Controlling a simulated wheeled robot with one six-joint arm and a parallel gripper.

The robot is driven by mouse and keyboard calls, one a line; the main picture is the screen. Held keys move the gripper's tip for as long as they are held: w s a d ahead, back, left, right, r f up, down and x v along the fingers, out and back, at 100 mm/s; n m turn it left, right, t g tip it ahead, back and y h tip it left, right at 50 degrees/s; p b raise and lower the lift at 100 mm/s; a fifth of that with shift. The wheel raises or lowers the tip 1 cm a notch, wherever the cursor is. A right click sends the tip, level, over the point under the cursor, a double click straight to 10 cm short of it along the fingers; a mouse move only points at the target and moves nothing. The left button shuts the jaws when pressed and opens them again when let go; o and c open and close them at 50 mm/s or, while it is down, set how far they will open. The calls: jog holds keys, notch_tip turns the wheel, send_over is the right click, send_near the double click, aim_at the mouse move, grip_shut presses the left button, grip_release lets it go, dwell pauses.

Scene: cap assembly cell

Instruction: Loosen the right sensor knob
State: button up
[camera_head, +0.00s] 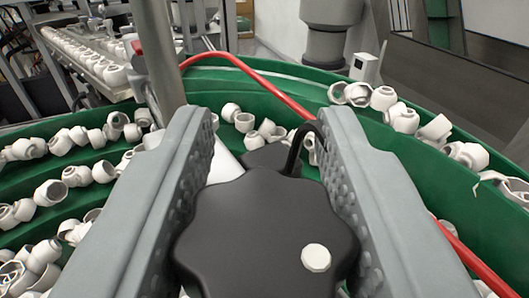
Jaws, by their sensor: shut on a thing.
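The black lobed sensor knob (262,228) is large in the lower middle of the head camera view, with a small white round spot on its face. My gripper (268,190) has its two grey, studded fingers on the left and right sides of the knob. The fingers are shut on it. A black cable curves up behind the knob, and a white cylindrical part shows behind it to the left. The knob's lower edge runs close to the bottom of the picture. No second knob is in view.
A green bowl feeder (235,88) full of white caps (384,98) surrounds the knob. A red hose (262,83) arcs over it, and a metal post (157,55) stands behind at left. A conveyor (92,55) with white caps runs at the upper left.

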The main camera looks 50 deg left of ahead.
jog(key=shift+r, duration=0.1)
dwell(0.5)
jog(key=o, duration=1)
jog(key=shift+c, duration=0.2)
jog(key=m+t+h, duration=0.1)
jog(key=h, duration=0.1)
jog(key=m+t+h, duration=0.3)
jog(key=m+h, duration=0.1)
jog(key=shift+w+d+t+h, duration=0.2)
jog(key=shift+d+t+h, duration=0.1)
jog(key=shift+h, duration=0.1)
jog(key=shift+w+d+m+t+h, duration=0.1)
jog(key=shift+d+m+t+h, duration=0.1)
jog(key=shift+m+h, duration=0.75)
jog(key=shift+s+d+m+t+h, duration=0.15)
jog(key=shift+m+h, duration=0.45)
jog(key=shift+h, duration=0.7)
jog(key=shift+w+d+m+t+h, duration=0.15)
jog(key=shift+m+t+h, duration=0.1)
jog(key=shift+m+h, duration=0.7)
